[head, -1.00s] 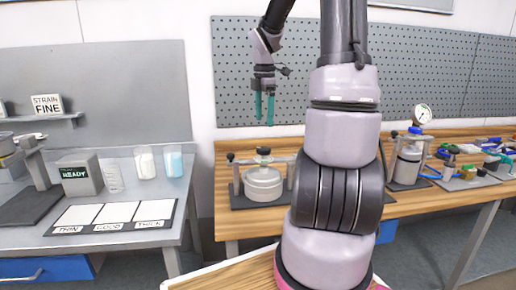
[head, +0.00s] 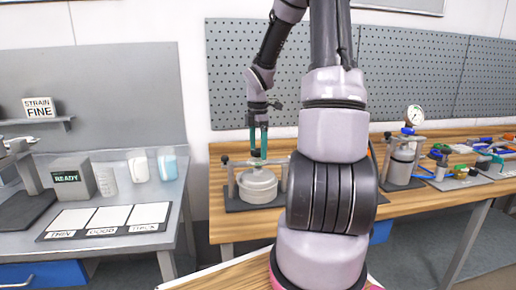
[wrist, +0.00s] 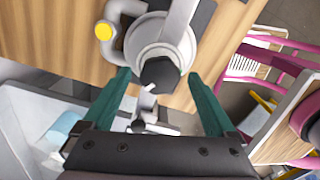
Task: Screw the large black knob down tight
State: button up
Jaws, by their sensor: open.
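The large black knob (wrist: 160,73) sits on top of the round grey pot (head: 257,188) on the wooden bench, over its clamp bar (wrist: 181,22). In the wrist view the knob shows between and just beyond my two teal fingertips. My gripper (head: 258,151) points straight down above the pot, and it also shows in the wrist view (wrist: 160,80). It is open, with a gap on both sides of the knob. In the head view the fingers partly hide the knob, and I cannot tell how tight it is.
A pot with a gauge (head: 414,115) and several tools stand on the bench to the right. A grey bench (head: 190,200) on the left holds a box reading READY (head: 73,178), cups and a three-panel card (head: 105,221). My arm hides part of the wooden bench.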

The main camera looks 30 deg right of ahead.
jog(key=c, duration=1.4)
